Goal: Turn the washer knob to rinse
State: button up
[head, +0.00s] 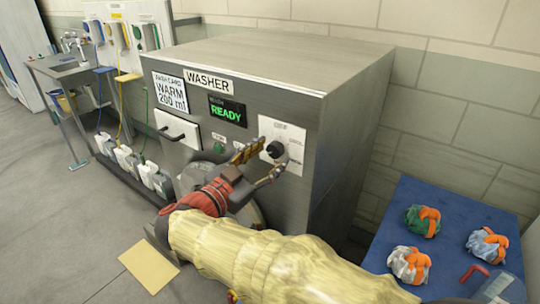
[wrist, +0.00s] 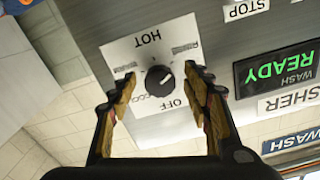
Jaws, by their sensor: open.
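The washer (head: 250,85) is a grey metal box with a "READY" display (head: 227,111). Its round black knob (head: 274,149) sits on a white dial plate (head: 296,135); the knob also shows in the wrist view (wrist: 159,81). The wrist view is turned over, and "HOT" and "OFF" read upside down on the plate. Other labels are small or partly behind my fingers; I cannot read "rinse". My gripper (head: 268,160) is open in front of the dial. In the wrist view, my gripper's fingers (wrist: 158,78) are on either side of the knob, apart from it.
A card (head: 171,92) reads "WARM 200 ml". A drawer with a black handle (head: 179,130) is left of the dial. A blue table (head: 450,210) with several bundles stands at right. A yellow sheet (head: 148,265) lies on the floor. White jugs (head: 125,157) stand at left.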

jog(key=v, duration=1.1)
jog(key=shift+s+a, duration=0.1)
